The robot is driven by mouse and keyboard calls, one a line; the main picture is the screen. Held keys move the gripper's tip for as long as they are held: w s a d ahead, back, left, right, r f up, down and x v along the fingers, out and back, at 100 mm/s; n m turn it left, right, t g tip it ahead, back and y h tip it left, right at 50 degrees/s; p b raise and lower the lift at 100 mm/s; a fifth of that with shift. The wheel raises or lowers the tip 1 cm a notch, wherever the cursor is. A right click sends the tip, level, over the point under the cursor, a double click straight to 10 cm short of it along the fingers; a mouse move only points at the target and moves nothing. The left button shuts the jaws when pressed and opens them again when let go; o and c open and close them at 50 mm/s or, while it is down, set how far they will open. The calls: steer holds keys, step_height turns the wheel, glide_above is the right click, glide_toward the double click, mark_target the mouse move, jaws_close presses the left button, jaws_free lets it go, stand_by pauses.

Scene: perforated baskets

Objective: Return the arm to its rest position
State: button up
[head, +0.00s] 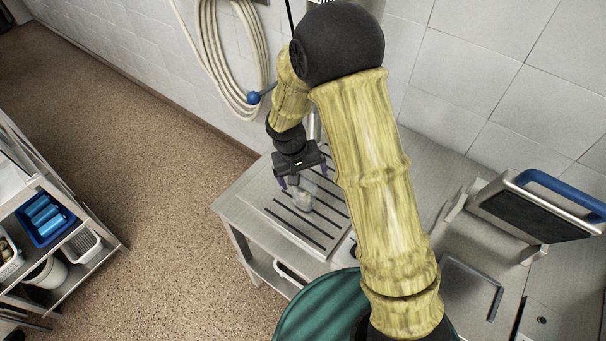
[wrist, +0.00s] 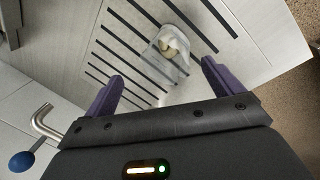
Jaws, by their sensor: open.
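My arm reaches out over the steel counter in the head view. My gripper (head: 296,184) points down above the slotted drain area of the counter. In the wrist view my gripper (wrist: 160,85) has its two purple fingers spread wide apart with nothing between them. A clear container (wrist: 170,60) with something pale in it rests on the slotted surface just beyond the fingertips. The container (head: 302,198) also shows in the head view, below the gripper and apart from it as far as I can tell.
A machine with a blue handle (head: 562,192) stands on the right. A green round bin (head: 305,307) is at the front. A shelf with a blue basket (head: 44,240) is at left.

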step_height(320, 180, up, 8)
steer(key=p, duration=0.5)
steer(key=shift+p, duration=0.35)
stand_by(0.6)
stand_by(0.4)
steer(key=s+d+r+m+t+y+b, duration=0.2)
steer(key=s+d+r+b, duration=0.3)
steer(key=s+d, duration=0.7)
steer(key=shift+d+r+m, duration=0.15)
steer(key=shift+d+m, duration=0.15)
steer(key=shift+d, duration=0.65)
steer(key=shift+s, duration=0.1)
steer(key=shift+c, duration=0.2)
stand_by(1.7)
